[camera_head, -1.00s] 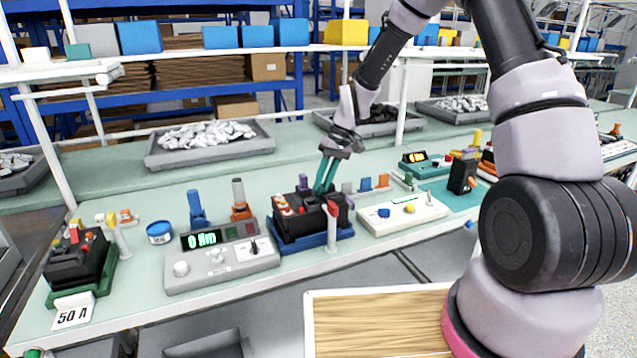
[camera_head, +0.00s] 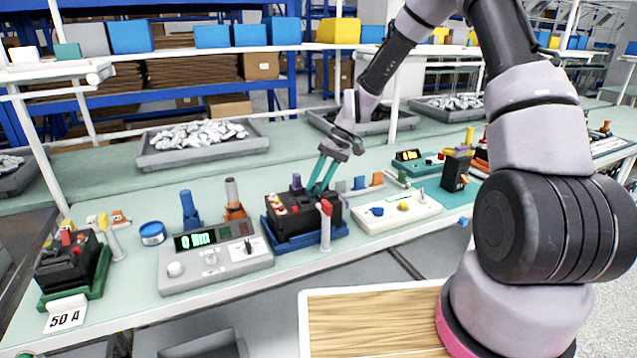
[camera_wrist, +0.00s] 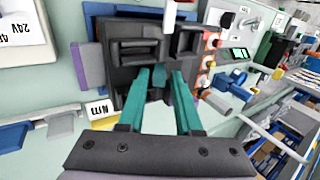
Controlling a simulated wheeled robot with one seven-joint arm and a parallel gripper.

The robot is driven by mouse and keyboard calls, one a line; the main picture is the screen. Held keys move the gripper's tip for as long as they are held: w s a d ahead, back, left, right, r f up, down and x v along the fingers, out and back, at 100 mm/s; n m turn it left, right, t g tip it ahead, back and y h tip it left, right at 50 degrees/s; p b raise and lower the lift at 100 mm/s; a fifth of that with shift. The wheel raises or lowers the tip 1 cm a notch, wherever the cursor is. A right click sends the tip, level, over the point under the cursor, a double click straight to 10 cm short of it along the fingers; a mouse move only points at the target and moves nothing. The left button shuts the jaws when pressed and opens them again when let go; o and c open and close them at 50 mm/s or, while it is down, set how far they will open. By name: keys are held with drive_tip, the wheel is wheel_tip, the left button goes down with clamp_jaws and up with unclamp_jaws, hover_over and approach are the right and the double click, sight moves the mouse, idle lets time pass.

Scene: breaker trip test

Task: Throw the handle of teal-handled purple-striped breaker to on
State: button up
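A black breaker (camera_head: 291,222) with red and white terminals sits on a blue base (camera_head: 338,232) at mid-bench. My gripper (camera_head: 318,190) points down at the top of this breaker. In the wrist view my gripper's two teal fingers (camera_wrist: 160,80) are apart over the dark recess.
A meter box (camera_head: 215,257) stands left of the breaker. A white-red post (camera_head: 325,225) stands at its front right. A cream panel (camera_head: 398,212) lies to the right. Another black breaker (camera_head: 66,265) on green is far left, by a 50 A card (camera_head: 66,315).

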drive_tip(key=v, duration=1.1)
idle(0.5)
drive_tip(key=s+d+r+m+t+h, duration=0.2)
drive_tip(key=s+d+r+t, duration=0.15)
drive_tip(key=s+r, duration=0.35)
drive_tip(key=s+d+r+m+t+h, duration=0.15)
drive_tip(key=s+d+r, duration=0.3)
drive_tip(key=r, duration=0.55)
drive_tip(key=s+d+r+m+t, duration=0.2)
drive_tip(key=s, duration=0.4)
drive_tip(key=s+d+r+m+t, duration=0.2)
drive_tip(key=s+d+r, duration=0.1)
drive_tip(key=s, duration=0.3)
drive_tip(key=shift+s+d+r+m, duration=0.3)
drive_tip(key=shift+r+m, duration=0.05)
